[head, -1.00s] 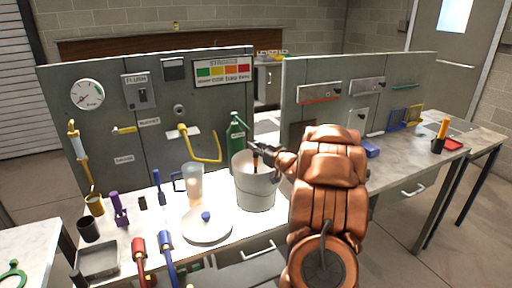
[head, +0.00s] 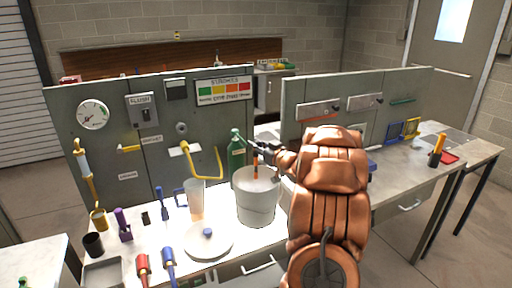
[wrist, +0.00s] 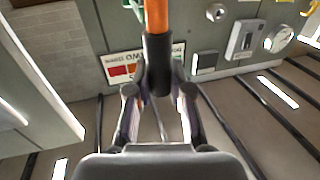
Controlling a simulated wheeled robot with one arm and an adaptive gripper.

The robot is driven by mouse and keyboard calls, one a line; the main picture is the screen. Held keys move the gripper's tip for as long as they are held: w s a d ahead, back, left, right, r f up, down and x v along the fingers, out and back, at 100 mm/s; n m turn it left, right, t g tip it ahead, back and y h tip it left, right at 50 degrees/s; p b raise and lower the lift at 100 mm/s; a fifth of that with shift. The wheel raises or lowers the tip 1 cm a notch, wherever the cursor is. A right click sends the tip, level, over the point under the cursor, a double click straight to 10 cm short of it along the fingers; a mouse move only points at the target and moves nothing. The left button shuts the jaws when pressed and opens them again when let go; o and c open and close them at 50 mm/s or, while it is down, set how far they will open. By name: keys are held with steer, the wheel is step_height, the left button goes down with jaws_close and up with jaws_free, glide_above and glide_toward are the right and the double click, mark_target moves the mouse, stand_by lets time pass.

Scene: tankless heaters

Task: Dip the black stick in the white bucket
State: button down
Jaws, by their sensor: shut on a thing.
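My gripper (head: 262,148) is shut on the dark part of a stick, above the white bucket (head: 257,207) on the bench. The stick (head: 255,166) is black where I grip it, with an orange part that points down at the bucket's mouth. Whether its lower end is below the rim is hard to tell. In the wrist view, the stick's orange part (wrist: 157,15) and black part (wrist: 158,60) show between my fingers (wrist: 155,95). The bucket is not visible there. The bucket stands upright, and its bottom inside is hidden.
A green bottle (head: 237,160) stands behind the bucket. A clear cylinder (head: 195,200) and a white plate with a blue knob (head: 208,243) are to its left. Grey panels (head: 150,170) rise behind. A yellow-orange tool (head: 437,150) stands on the right bench.

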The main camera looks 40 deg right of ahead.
steer(key=shift+r+p, duration=1.95)
steer(key=shift+r, duration=0.8)
